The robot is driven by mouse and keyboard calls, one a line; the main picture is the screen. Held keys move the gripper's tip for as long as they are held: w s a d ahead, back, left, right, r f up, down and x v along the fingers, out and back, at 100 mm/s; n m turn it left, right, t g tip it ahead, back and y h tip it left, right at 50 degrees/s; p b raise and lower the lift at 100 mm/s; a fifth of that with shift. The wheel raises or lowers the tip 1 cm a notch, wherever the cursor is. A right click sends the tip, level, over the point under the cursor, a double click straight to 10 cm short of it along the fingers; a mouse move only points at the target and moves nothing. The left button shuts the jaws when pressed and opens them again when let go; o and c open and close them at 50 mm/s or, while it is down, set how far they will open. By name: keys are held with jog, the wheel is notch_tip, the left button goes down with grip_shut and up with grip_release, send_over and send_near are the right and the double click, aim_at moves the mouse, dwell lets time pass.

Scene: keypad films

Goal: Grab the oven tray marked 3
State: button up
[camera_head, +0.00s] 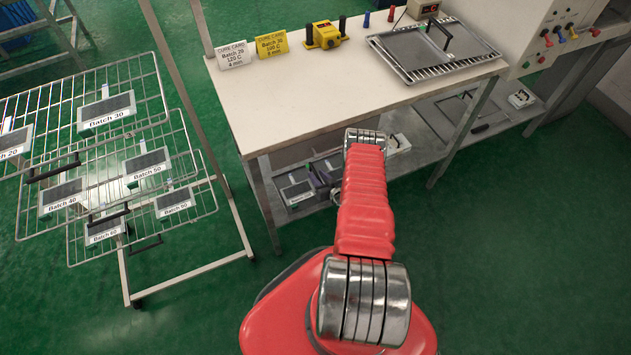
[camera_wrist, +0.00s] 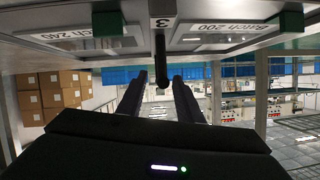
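In the wrist view, a tray plate (camera_wrist: 150,56) with a black 3 on its edge fills the top of the picture. A black handle (camera_wrist: 162,75) hangs down below the 3. My gripper (camera_wrist: 160,80) is open, and its two dark fingers stand apart on either side of the handle in the picture. I cannot tell whether they touch it. Films labelled Batch 240 (camera_wrist: 72,36) and Batch 200 (camera_wrist: 228,28) lie on the plate. In the head view my red arm reaches forward and my gripper's fingers are hidden.
In the head view, a wire rack (camera_head: 158,95) with several labelled films stands left. A bench (camera_head: 300,90) ahead bears a tray (camera_head: 415,55) with a black handle, a yellow device (camera_head: 325,36) and two cure cards (camera_head: 234,54). Green floor (camera_head: 540,230) is clear at right.

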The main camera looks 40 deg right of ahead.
jog(key=shift+c, duration=0.5)
grip_shut()
dwell(1.1)
